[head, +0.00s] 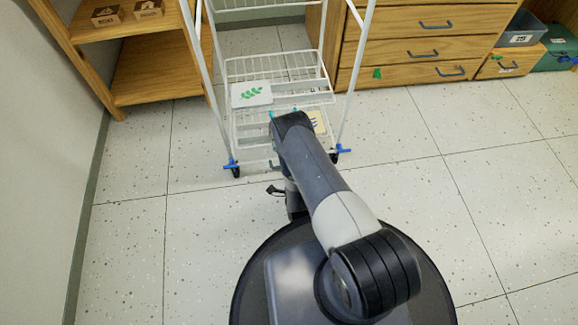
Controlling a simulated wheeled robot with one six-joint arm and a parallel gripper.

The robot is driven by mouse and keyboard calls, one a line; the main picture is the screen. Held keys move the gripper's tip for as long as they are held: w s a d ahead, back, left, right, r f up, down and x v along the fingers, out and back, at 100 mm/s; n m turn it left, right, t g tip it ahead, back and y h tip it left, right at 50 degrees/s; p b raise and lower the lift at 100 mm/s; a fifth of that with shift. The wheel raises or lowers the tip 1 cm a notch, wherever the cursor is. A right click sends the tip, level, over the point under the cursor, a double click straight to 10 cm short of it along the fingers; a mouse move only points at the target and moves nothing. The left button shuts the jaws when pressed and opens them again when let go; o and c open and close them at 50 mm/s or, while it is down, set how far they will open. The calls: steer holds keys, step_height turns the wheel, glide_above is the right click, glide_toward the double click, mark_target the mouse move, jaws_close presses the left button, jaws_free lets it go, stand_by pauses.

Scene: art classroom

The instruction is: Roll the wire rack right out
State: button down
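The white wire rack (278,68) stands upright on casters in the gap between a wooden shelf unit and a drawer cabinet. Blue pieces show at its front casters, left (232,163) and right (343,149). A white box with a green leaf print (251,95) and a tan item with blue marks (318,121) sit low on the rack. My arm reaches toward the rack's lower front and bends down there.
The wooden shelf unit (155,72) with small boxes stands close on the rack's left. The drawer cabinet (425,45) stands close on its right. Bins (520,30) sit farther right. A wall (45,150) runs along the left. The tiled floor (440,180) in front and right is clear.

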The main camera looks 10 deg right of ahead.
steer(key=shift+s+f, duration=0.1)
steer(key=shift+s, duration=0.25)
steer(key=c, duration=1.6)
jaws_free()
